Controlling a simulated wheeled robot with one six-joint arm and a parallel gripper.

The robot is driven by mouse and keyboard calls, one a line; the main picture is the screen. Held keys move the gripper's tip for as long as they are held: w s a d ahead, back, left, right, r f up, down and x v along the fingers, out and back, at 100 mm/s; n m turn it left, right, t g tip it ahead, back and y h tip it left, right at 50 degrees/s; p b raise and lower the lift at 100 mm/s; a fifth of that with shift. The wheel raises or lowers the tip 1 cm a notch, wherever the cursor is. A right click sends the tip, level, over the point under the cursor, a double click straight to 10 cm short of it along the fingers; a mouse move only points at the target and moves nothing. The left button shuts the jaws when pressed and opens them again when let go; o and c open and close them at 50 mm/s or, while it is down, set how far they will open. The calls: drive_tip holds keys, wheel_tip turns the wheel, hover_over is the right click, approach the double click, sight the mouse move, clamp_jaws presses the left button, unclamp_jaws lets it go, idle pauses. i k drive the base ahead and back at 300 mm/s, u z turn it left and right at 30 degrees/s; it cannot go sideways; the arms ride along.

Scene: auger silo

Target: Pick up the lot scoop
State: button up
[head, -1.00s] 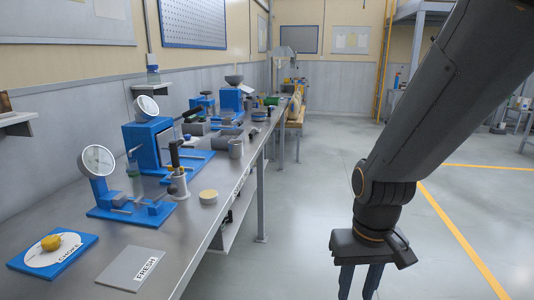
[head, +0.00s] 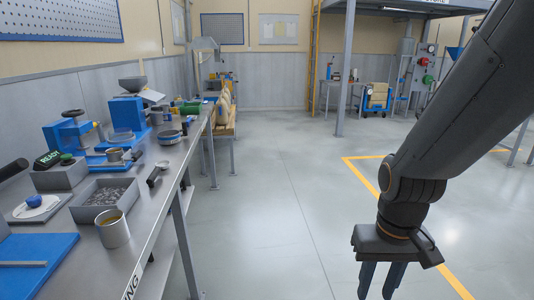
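A small scoop-like tool (head: 157,173) with a dark handle lies on the metal bench (head: 165,210), near its front edge. It looks like the lot scoop, but it is too small to be sure. My gripper (head: 381,280) hangs over the floor at the lower right, well to the right of the bench. Its two blue fingers point down, apart, with nothing visible between them. The fingertips are near the bottom edge of the picture.
A grey tray of pellets (head: 75,212), a metal cup (head: 113,230) and a blue board (head: 35,265) stand on the near bench. A blue device (head: 70,135) and a hopper unit (head: 128,110) stand behind. The floor (head: 270,200) right of the bench is clear.

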sight(190, 120)
drive_tip(key=z, duration=0.1)
drive_tip(key=i, duration=1.75)
drive_tip(key=u, duration=0.45)
drive_tip(key=i, duration=1.7)
drive_tip(key=u, duration=1.3)
drive_tip(key=i, duration=1)
drive_tip(key=u, duration=0.45)
